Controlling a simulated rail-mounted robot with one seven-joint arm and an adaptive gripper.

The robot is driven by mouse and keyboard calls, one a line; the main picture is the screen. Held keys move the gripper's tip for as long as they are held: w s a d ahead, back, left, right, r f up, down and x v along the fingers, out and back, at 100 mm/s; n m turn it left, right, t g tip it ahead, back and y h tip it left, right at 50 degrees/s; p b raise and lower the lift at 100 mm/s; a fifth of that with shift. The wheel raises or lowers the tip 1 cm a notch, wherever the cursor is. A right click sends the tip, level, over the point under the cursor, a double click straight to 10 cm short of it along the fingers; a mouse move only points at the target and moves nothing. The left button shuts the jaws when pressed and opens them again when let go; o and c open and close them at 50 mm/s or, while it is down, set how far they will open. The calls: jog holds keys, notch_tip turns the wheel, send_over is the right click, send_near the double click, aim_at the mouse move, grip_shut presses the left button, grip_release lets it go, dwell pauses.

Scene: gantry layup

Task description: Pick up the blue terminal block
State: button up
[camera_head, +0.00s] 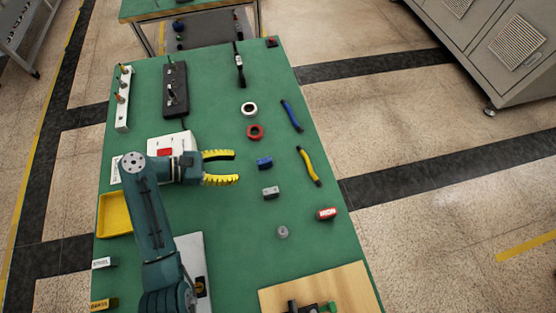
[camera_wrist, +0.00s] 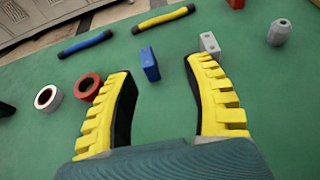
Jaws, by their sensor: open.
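The blue terminal block (camera_head: 264,163) lies on the green table, right of my gripper in the head view. In the wrist view the blue terminal block (camera_wrist: 150,64) stands ahead of the fingertips, seen between them and apart from both. My gripper (camera_head: 237,167) has yellow ribbed fingers with black inner pads. It is open and empty; the fingers spread wide in the wrist view (camera_wrist: 160,65).
A grey block (camera_head: 271,192) lies close to the blue block, by the right fingertip in the wrist view. Red (camera_head: 255,131) and white (camera_head: 249,109) rings, blue (camera_head: 291,115) and yellow (camera_head: 308,166) tools, a red block (camera_head: 327,213) and a grey knob (camera_head: 282,232) lie around.

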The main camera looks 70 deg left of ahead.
jog(key=shift+n+y, duration=0.6)
jog(key=s, duration=0.1)
jog(key=s+a+f, duration=0.1)
jog(key=s, duration=0.1)
jog(key=shift+s+a+f, duration=0.15)
jog(key=shift+s+a, duration=0.1)
jog(key=b, duration=0.2)
send_near(271, 160)
jog(key=w+f, duration=0.1)
jog(key=w, duration=0.1)
jog(key=w+f, duration=0.2)
jog(key=shift+d+f, duration=0.2)
jog(key=shift+f, duration=0.1)
jog(key=x, duration=0.3)
jog(key=b+x, duration=0.1)
jog(key=x, duration=0.1)
jog(key=shift+w+a+r, duration=0.15)
jog(key=shift+w+a, duration=0.1)
jog(key=shift+w, duration=0.2)
jog(key=shift+s, duration=0.1)
jog(key=shift+c, duration=0.2)
grip_shut()
